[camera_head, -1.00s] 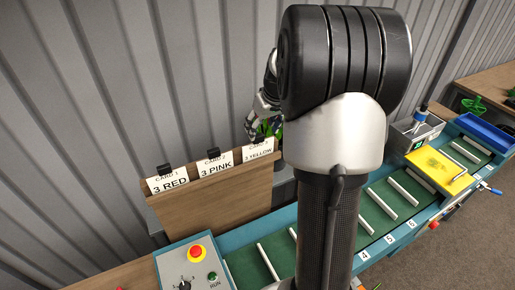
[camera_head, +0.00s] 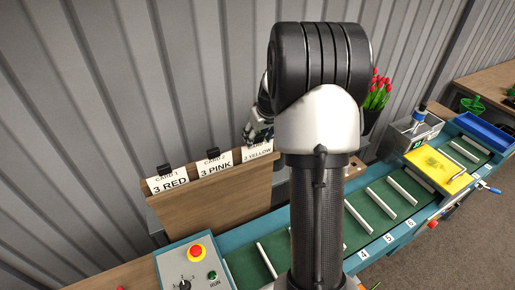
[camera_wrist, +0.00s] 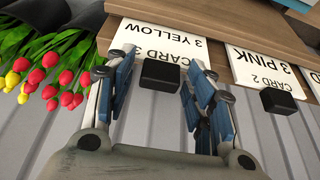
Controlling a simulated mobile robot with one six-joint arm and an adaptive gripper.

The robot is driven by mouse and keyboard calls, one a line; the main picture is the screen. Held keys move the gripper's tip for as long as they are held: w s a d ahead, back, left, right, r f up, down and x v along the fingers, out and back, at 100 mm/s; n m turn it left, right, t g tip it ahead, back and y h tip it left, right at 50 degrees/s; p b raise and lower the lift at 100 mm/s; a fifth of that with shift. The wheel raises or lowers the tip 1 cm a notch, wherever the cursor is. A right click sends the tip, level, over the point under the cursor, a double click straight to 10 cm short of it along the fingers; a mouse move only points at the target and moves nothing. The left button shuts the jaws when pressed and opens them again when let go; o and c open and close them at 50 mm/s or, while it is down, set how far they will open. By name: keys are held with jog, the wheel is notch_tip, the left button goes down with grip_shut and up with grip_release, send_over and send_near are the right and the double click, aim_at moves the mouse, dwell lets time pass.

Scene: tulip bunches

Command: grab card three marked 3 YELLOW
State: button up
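Card three, white with "3 YELLOW" (camera_wrist: 165,42), stands clipped to the top edge of a wooden board, with a black clip (camera_wrist: 159,74) on it. In the head view card three (camera_head: 258,153) is the rightmost card and partly hidden by my gripper (camera_head: 260,130). In the wrist view my gripper (camera_wrist: 163,66) is open, its blue-padded fingers on either side of the clip, near the card's edge. I cannot tell whether either finger touches the card.
Card two, "3 PINK" (camera_head: 215,165), and card one, "3 RED" (camera_head: 168,180), stand left on the wooden board (camera_head: 215,200). Red tulips (camera_head: 377,90) are right of my arm; yellow tulips (camera_wrist: 13,80) show too. A corrugated wall (camera_head: 120,80) is close behind.

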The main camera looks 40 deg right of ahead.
jog(key=c, duration=0.9)
jog(key=shift+o, duration=0.2)
jog(key=shift+r, duration=0.1)
